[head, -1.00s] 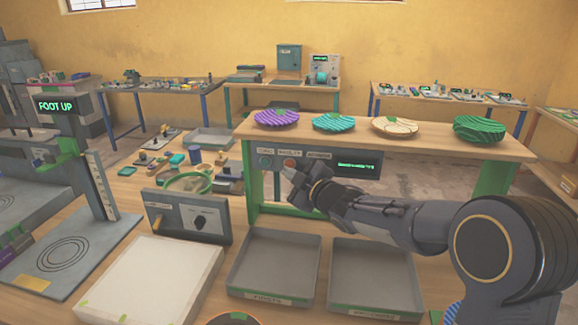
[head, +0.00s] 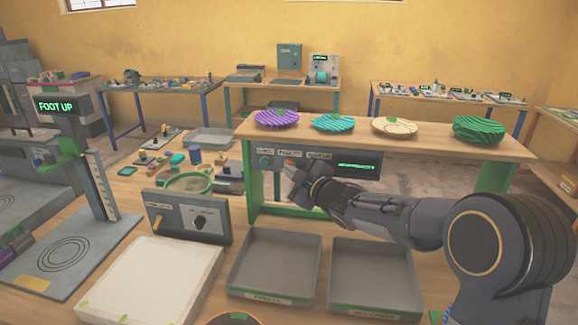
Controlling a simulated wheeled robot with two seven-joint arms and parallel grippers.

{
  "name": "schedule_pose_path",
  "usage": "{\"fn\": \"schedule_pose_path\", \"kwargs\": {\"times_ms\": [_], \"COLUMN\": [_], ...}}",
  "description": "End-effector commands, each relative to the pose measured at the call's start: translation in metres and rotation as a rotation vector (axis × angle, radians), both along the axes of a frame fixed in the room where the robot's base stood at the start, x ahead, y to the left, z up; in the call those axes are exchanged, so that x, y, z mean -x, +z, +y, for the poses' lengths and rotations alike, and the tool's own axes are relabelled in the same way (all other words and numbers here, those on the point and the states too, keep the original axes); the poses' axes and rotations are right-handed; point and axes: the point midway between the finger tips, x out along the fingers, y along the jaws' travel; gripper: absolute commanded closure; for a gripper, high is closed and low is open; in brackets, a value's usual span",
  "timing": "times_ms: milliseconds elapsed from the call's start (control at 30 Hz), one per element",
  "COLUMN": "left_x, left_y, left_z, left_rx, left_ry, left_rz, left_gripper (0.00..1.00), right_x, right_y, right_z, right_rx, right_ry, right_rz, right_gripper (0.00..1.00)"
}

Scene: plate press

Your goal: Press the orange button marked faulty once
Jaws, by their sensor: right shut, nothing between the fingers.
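The orange button (head: 289,163) is on the dark control panel (head: 268,154) under the front of the raised shelf, below the middle label. The label text is too small to read surely. My right gripper (head: 286,171) is shut and empty, with its tips right at the orange button and partly covering it. I cannot tell whether they touch it. A teal button (head: 265,161) sits to the left on the same panel. A green-lit display (head: 356,167) is to the right. My left gripper is not in view.
The wooden shelf (head: 420,147) above my right gripper carries several ribbed plates, among them a purple one (head: 276,118). Two grey trays, left (head: 275,262) and right (head: 372,275), lie below. A press (head: 75,160) reading "FOOT UP" stands at left.

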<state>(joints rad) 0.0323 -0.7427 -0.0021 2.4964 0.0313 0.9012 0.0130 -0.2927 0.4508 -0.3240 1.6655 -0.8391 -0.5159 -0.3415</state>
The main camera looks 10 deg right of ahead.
Motion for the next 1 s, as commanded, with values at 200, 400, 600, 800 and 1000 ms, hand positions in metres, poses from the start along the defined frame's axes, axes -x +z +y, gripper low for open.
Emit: {"fn": "schedule_pose_path", "kwargs": {"times_ms": [200, 400, 600, 800, 1000], "left_x": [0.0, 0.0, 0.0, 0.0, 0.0], "left_y": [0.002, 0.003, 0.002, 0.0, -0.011], "left_z": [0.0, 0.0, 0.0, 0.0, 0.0], "left_rx": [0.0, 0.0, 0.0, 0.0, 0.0], "left_ry": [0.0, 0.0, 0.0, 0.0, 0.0], "left_rz": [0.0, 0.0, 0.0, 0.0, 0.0], "left_gripper": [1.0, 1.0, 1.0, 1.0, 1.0], "right_x": [-0.003, -0.005, -0.005, -0.003, 0.005], "right_y": [0.0, 0.0, 0.0, -0.001, -0.002], "right_z": [-0.001, -0.002, -0.002, -0.002, 0.002], "right_rx": [0.0, 0.0, 0.0, 0.0, -0.001], "right_ry": [-0.001, -0.001, -0.001, -0.001, -0.001], "right_rz": [0.001, 0.001, 0.001, 0.0, -0.001], "right_gripper": [1.0, 1.0, 1.0, 1.0, 1.0]}}
